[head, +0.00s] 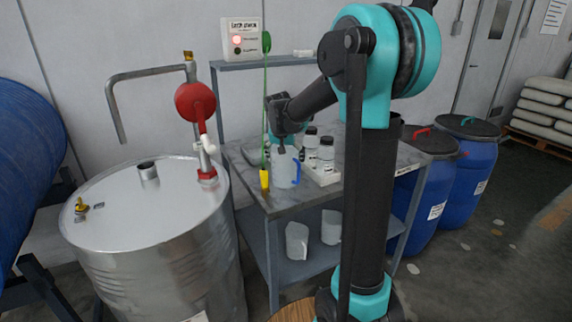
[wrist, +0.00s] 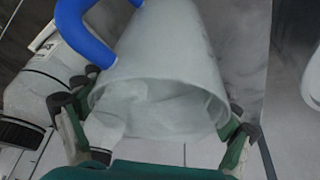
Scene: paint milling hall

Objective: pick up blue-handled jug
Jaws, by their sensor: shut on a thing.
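The blue-handled jug (head: 285,170) is a pale, translucent jug, upright at the front of the grey metal table (head: 300,200). Its blue handle faces right in the head view. My gripper (head: 281,147) reaches down to the jug's top from above. In the wrist view the jug (wrist: 165,70) fills the middle, its open rim towards me and its blue handle at upper left. The fingers of my gripper (wrist: 155,120) are on opposite sides of the rim, shut on the jug. I cannot tell whether its base touches the tabletop.
White bottles with dark caps (head: 325,150) stand in a tray just right of the jug. A yellow piece (head: 264,180) hangs on a green cord to its left. Pale jugs (head: 297,240) stand on the lower shelf. A steel drum (head: 150,230) is at left, blue drums (head: 468,155) at right.

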